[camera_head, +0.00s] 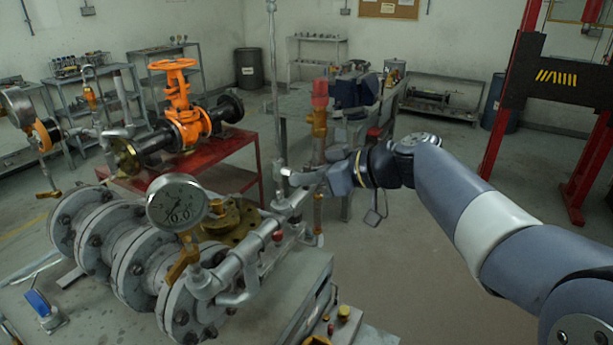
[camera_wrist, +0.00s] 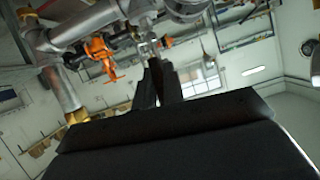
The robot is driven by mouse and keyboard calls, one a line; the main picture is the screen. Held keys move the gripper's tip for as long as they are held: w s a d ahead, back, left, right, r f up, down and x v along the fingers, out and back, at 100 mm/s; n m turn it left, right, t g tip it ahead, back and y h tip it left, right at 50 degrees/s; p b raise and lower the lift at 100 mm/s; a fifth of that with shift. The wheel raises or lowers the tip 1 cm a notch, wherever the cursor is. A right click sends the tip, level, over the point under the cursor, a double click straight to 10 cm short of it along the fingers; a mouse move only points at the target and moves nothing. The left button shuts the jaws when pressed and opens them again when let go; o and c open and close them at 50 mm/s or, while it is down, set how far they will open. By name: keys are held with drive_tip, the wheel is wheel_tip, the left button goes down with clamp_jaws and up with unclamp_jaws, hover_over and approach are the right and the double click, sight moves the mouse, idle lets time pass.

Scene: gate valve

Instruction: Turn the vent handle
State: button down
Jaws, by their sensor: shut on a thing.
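My gripper (camera_head: 298,176) reaches in from the right to the small metal fitting at the foot of a thin vertical pipe (camera_head: 274,95). Its jaws are shut on the vent handle there, which is mostly hidden between the fingers. In the wrist view the dark fingers (camera_wrist: 157,72) point up at a small shiny metal piece (camera_wrist: 147,45), close to their tips. How far the handle is turned cannot be told.
A round pressure gauge (camera_head: 177,202) and a flanged grey pipe assembly (camera_head: 130,250) stand left of the gripper. An orange valve (camera_head: 180,105) sits on a red table (camera_head: 215,155) behind. A brass pipe with a red top (camera_head: 320,95) rises just beyond.

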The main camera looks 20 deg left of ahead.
drive_tip(key=shift+m+g, duration=0.9)
drive_tip(key=shift+m, duration=0.3)
drive_tip(key=m+g, duration=0.2)
drive_tip(key=m, duration=0.1)
drive_tip(key=shift+w+y, duration=0.1)
drive_tip(key=shift+y, duration=0.3)
drive_tip(key=m+g+y+p, duration=0.1)
drive_tip(key=m, duration=0.2)
drive_tip(key=shift+m+g, duration=0.3)
drive_tip(key=shift+m, duration=0.1)
drive_tip(key=shift+m+g+y+p, duration=0.4)
drive_tip(key=shift+m+y, duration=0.5)
drive_tip(key=shift+m, duration=0.9)
drive_tip(key=shift+f, duration=0.1)
drive_tip(key=c, duration=1.5)
unclamp_jaws()
drive_tip(key=shift+d, duration=0.15)
